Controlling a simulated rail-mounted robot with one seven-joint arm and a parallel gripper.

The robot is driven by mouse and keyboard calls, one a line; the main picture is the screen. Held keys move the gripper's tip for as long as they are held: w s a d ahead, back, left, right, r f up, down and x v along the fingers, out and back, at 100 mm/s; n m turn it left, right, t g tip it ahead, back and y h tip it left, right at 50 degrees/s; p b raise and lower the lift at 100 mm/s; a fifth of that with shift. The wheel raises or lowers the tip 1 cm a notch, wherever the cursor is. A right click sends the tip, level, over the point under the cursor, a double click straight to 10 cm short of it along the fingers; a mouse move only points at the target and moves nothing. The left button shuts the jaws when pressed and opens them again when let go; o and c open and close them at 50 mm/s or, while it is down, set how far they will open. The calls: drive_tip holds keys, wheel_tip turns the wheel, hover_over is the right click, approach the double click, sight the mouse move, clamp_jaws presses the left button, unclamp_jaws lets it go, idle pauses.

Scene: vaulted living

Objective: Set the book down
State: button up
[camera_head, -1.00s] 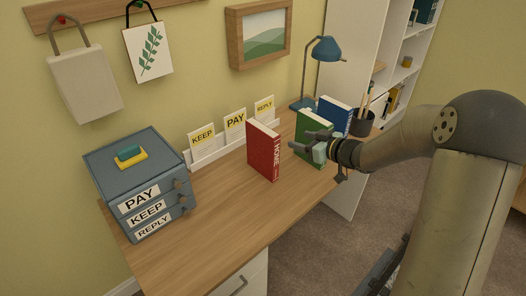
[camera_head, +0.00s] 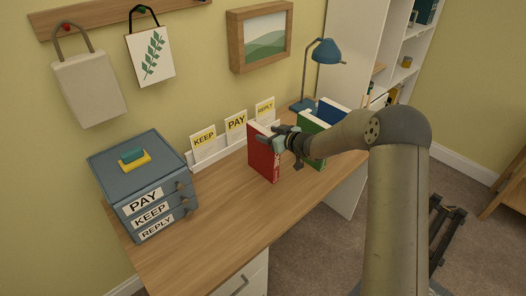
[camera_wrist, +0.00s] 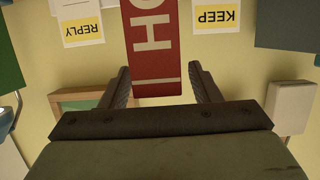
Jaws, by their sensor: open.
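A red book (camera_head: 262,160) stands upright on the wooden desk, its spine lettered in white. In the wrist view the red book (camera_wrist: 150,45) shows between my two fingers, with the letters "HO" visible. My gripper (camera_head: 270,137) is open at the upper part of the red book; the wrist view shows the fingers (camera_wrist: 162,88) spread on either side of it. I cannot tell whether they touch it. A green book (camera_head: 311,124) and a blue book (camera_head: 331,112) stand further right, partly hidden by my arm.
A blue drawer box (camera_head: 117,170) labelled PAY, KEEP and REPLY stands at the left. Cards in a white rack (camera_head: 205,160) line the wall, and a blue lamp (camera_head: 323,50) stands at the back. The front desk surface (camera_head: 205,235) is clear.

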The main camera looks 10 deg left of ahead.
drive_tip(key=shift+w+a+f, duration=0.2)
drive_tip(key=shift+w+a, duration=0.25)
clamp_jaws()
drive_tip(key=shift+r, duration=0.1)
drive_tip(key=shift+r, duration=0.15)
